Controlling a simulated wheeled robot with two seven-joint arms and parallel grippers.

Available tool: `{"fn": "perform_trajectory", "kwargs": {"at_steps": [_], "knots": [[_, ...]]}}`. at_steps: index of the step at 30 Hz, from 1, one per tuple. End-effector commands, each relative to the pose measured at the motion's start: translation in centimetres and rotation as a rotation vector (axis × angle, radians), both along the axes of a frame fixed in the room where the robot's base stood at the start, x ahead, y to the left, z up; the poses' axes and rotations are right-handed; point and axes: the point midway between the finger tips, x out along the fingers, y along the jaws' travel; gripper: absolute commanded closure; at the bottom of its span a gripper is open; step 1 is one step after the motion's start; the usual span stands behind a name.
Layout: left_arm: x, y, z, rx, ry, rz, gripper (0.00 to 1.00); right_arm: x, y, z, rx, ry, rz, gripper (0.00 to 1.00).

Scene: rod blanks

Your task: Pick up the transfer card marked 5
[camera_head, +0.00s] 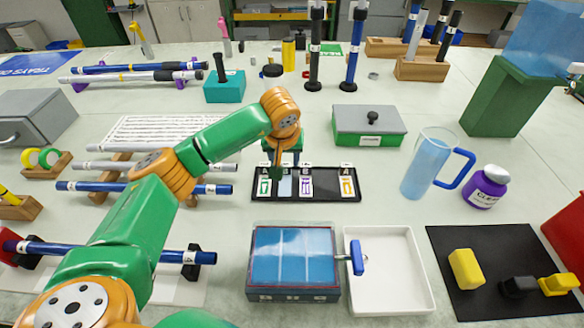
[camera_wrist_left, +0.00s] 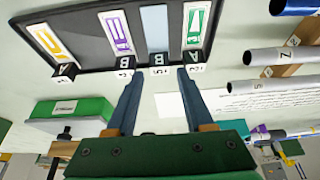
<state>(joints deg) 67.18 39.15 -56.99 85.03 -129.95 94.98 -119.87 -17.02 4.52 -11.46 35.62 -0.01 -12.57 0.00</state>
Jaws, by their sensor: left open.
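A black tray (camera_head: 322,198) holds upright-marked cards side by side: green, pale blue, purple and yellow. The pale blue card (camera_head: 285,187) lies between the green card (camera_head: 264,187) and the purple card (camera_head: 306,187). In the left wrist view the pale blue card (camera_wrist_left: 155,28) has a dark tag (camera_wrist_left: 155,72) at its near end whose mark looks like a 5, though small. My left gripper (camera_wrist_left: 158,74) is open, with its blue-grey fingertips on either side of that tag. I cannot tell whether they touch it. My left gripper partly hides the tray in the head view.
A grey-green lidded box (camera_head: 370,126) stands behind the tray to the right. A rack of rods (camera_head: 150,165) is close on the left. A blue-topped box (camera_head: 293,258) and a white tray (camera_head: 390,270) lie in front.

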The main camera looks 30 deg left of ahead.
Motion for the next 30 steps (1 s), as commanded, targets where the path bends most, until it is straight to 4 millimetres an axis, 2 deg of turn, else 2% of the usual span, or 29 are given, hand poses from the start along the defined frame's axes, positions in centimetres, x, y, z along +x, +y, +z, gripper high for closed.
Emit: {"fn": "perform_trajectory", "kwargs": {"at_steps": [4, 7, 15, 21, 30], "knots": [[1.0, 0.2, -2.3, -0.003, 0.007, 0.001, 0.47, -0.6, 0.0, 1.3, -0.001, 0.012, 0.000, 0.50], [1.6, 0.5, -4.1, -0.001, 0.004, 0.001, 0.47, -0.6, 0.0, 1.2, -0.001, 0.013, 0.000, 0.50], [1.9, 0.6, -4.7, -0.001, 0.000, 0.000, 0.47, -0.3, 0.0, 1.2, -0.001, 0.007, 0.000, 0.50], [1.9, 0.6, -4.7, -0.001, 0.000, 0.000, 1.00, -0.3, 0.0, 1.2, 0.000, 0.006, 0.000, 0.50], [1.9, 0.6, -4.5, 0.000, -0.001, 0.000, 1.00, -0.2, 0.0, 1.1, -0.001, 0.005, 0.000, 0.50]]}}
